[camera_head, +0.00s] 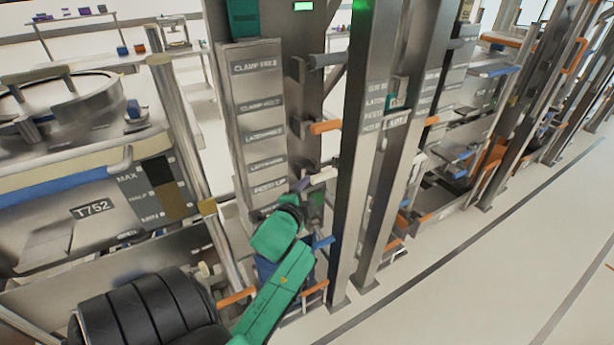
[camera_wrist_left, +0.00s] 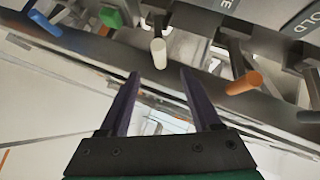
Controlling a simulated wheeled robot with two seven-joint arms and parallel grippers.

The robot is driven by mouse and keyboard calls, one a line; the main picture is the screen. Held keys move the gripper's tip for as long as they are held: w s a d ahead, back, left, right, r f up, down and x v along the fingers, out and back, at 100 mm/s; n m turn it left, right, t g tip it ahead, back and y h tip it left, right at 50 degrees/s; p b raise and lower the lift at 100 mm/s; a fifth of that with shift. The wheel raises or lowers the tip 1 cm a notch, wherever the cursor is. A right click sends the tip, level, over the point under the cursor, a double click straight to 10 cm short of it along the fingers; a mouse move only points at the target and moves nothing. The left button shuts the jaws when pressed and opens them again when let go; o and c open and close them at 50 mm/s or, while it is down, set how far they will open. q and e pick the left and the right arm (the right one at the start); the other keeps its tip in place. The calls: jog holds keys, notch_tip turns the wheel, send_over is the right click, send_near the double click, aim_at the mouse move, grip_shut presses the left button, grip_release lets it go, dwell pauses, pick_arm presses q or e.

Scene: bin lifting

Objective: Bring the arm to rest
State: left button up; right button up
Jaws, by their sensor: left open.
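My left arm (camera_head: 280,290) is green and reaches up to the lever panel in the head view. My left gripper (camera_head: 303,184) is small there, close to the white handle (camera_head: 323,174). In the left wrist view the two dark purple fingers (camera_wrist_left: 160,73) are spread apart with nothing between them. The white handle (camera_wrist_left: 159,53) shows just beyond the fingertips, roughly in line with the gap. Whether a finger touches it, I cannot tell. My right gripper is in neither view.
An orange handle (camera_wrist_left: 243,83) is right of the fingers, and a blue handle (camera_wrist_left: 45,23) and green block (camera_wrist_left: 110,17) are left. A labelled steel panel (camera_head: 255,120) and upright post (camera_head: 355,150) stand near the arm. Bare floor (camera_head: 480,260) lies to the right.

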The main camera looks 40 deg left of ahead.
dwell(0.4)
pick_arm(q)
jog(key=s+d+f+n+g+h, duration=0.1)
jog(key=s+d+f+g+h, duration=0.15)
jog(key=f, duration=0.85)
jog(key=s+d+f+n+g+h, duration=0.15)
jog(key=d+f, duration=0.25)
jog(key=f, duration=0.7)
jog(key=s+d+f+g+h, duration=0.1)
jog(key=s+d+f+g, duration=0.15)
jog(key=f, duration=0.95)
jog(key=s+d+f+n+g, duration=0.1)
jog(key=s+f, duration=0.4)
jog(key=s, duration=0.4)
jog(key=s+d+f+n+g, duration=0.1)
jog(key=s+f+n+g, duration=0.1)
jog(key=s+f, duration=0.4)
jog(key=s+d+f+n+g+h, duration=0.1)
jog(key=s+f, duration=0.5)
jog(key=s, duration=0.6)
jog(key=shift+s+d+g, duration=0.4)
jog(key=shift+d+g, duration=0.1)
jog(key=shift+g, duration=0.25)
